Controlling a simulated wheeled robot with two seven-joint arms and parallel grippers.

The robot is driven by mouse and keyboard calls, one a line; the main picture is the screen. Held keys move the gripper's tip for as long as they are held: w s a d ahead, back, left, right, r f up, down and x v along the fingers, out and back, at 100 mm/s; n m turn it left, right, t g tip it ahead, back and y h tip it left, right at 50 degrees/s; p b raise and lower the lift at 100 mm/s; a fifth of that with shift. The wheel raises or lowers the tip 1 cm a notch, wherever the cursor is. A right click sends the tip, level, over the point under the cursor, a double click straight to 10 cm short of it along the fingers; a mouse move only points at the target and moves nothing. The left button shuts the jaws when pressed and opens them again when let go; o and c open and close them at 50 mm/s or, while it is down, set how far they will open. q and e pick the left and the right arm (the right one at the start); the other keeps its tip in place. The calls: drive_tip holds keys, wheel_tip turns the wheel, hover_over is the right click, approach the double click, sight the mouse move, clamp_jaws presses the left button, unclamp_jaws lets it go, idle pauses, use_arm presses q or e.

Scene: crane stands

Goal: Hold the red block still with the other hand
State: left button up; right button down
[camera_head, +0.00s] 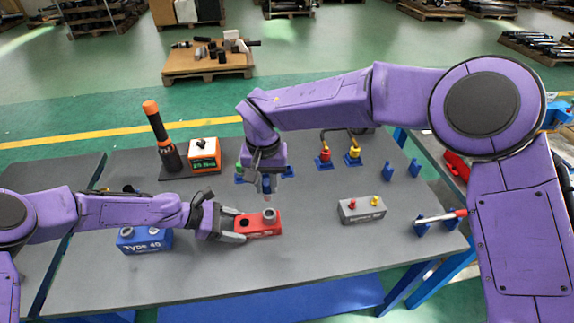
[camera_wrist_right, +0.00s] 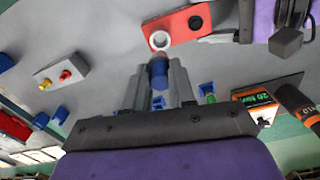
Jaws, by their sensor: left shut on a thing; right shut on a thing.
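The red block (camera_head: 259,230) lies on the grey table, with a dark hole and a raised grey ring on its top. It also shows in the right wrist view (camera_wrist_right: 179,29). My left gripper (camera_head: 236,227) is shut on its left end, with fingers along the sides. My right gripper (camera_head: 267,178) points down just behind the block, shut on a small blue cylindrical piece (camera_wrist_right: 159,74). The piece's pale lower tip shows close to the ring in the head view; I cannot tell whether it touches the block.
A blue "Type 40" block (camera_head: 145,246) sits left of the red block. A grey block with red and yellow knobs (camera_head: 361,212) is to the right. An orange-handled tool (camera_head: 161,137) and a display box (camera_head: 204,154) stand behind.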

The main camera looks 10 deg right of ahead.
sight(267, 192)
drive_tip(key=shift+f, duration=0.1)
drive_tip(key=shift+f, duration=2.3)
drive_tip(key=shift+f, duration=2.1)
drive_tip(key=c, duration=0.9)
unclamp_jaws()
drive_tip(key=shift+o, duration=0.2)
drive_tip(key=shift+r, duration=2.6)
wheel_tip(267, 192, up, 12)
